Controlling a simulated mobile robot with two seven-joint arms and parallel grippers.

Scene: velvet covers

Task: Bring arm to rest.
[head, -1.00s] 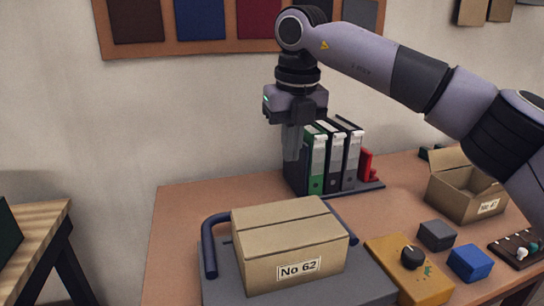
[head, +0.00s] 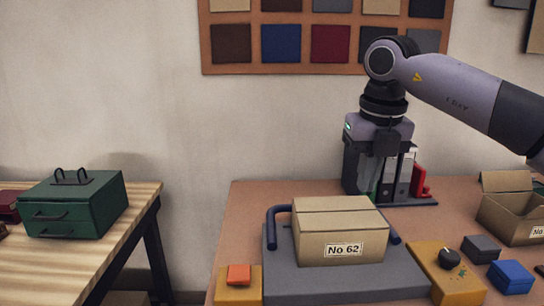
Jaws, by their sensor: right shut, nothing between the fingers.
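My right gripper (head: 379,177) hangs fingers down from my right arm, in the right half of the head view. It is shut and empty. It is in front of the row of binders (head: 398,180) at the back of the table and partly hides them. The closed cardboard box marked No 62 (head: 318,221) sits on a grey tray (head: 340,286) with blue handles, below and left of the gripper and apart from it. My left gripper is not in view.
An open cardboard box (head: 512,217), dark and blue (head: 511,277) boxes and a yellow block with a black knob (head: 447,285) stand at right. An orange piece (head: 238,275) lies front left. A green case (head: 73,205) sits on a separate wooden table. Fabric swatches hang on the wall.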

